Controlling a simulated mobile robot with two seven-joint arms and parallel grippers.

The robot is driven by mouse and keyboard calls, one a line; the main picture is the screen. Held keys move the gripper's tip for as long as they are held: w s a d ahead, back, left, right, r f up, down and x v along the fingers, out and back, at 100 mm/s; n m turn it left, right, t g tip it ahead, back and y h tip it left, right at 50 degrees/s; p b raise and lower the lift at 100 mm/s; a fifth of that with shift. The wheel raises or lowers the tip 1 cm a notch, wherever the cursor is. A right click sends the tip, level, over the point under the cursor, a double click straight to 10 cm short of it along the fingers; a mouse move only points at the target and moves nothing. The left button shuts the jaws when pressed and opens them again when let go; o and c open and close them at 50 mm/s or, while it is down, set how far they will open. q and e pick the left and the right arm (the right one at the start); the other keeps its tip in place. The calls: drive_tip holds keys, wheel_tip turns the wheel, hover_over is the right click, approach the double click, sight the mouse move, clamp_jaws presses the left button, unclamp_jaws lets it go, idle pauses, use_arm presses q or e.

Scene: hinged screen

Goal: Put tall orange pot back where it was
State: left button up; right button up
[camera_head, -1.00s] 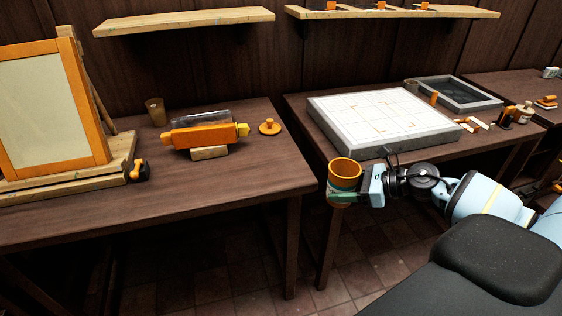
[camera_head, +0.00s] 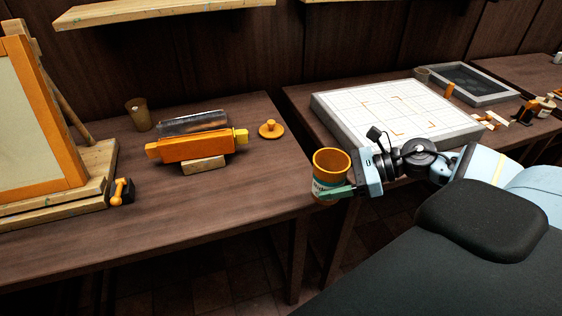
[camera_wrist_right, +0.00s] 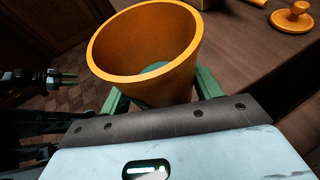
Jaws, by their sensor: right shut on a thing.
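The tall orange pot (camera_head: 331,163) is upright, with an open top and a pale label band on its side. My right gripper (camera_head: 334,190) is shut on the pot and holds it at the right front corner of the left table (camera_head: 230,207). In the right wrist view the pot (camera_wrist_right: 146,45) sits between the green fingers, its rim open toward the camera. Whether the pot's base touches anything is hidden.
On the left table stand an orange roller device (camera_head: 197,146), an orange knobbed lid (camera_head: 271,129), a brown cup (camera_head: 138,114) and a framed screen (camera_head: 30,120). A white gridded board (camera_head: 395,112) lies on the right table. The left table's front is clear.

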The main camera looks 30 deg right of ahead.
drive_tip(key=shift+s+r, duration=0.15)
drive_tip(key=shift+a, duration=0.1)
drive_tip(key=w+b, duration=0.1)
drive_tip(key=w, duration=0.2)
drive_tip(key=shift+f+b, duration=0.3)
drive_tip(key=shift+b, duration=0.05)
drive_tip(key=shift+w+a+b, duration=0.1)
drive_tip(key=shift+w+b, duration=0.3)
drive_tip(key=shift+w, duration=0.6)
drive_tip(key=w, duration=0.3)
drive_tip(key=shift+w+a, duration=0.1)
drive_tip(key=w, duration=0.6)
drive_tip(key=shift+w+a+f, duration=0.15)
drive_tip(key=shift+w+f, duration=0.1)
drive_tip(key=shift+f, duration=0.05)
drive_tip(key=shift+w+a+f, duration=0.1)
drive_tip(key=shift+w, duration=0.45)
drive_tip(key=shift+f, duration=1.8)
use_arm(q)
drive_tip(key=s+f, duration=0.2)
drive_tip(key=f, duration=0.1)
drive_tip(key=shift+s+g, duration=0.3)
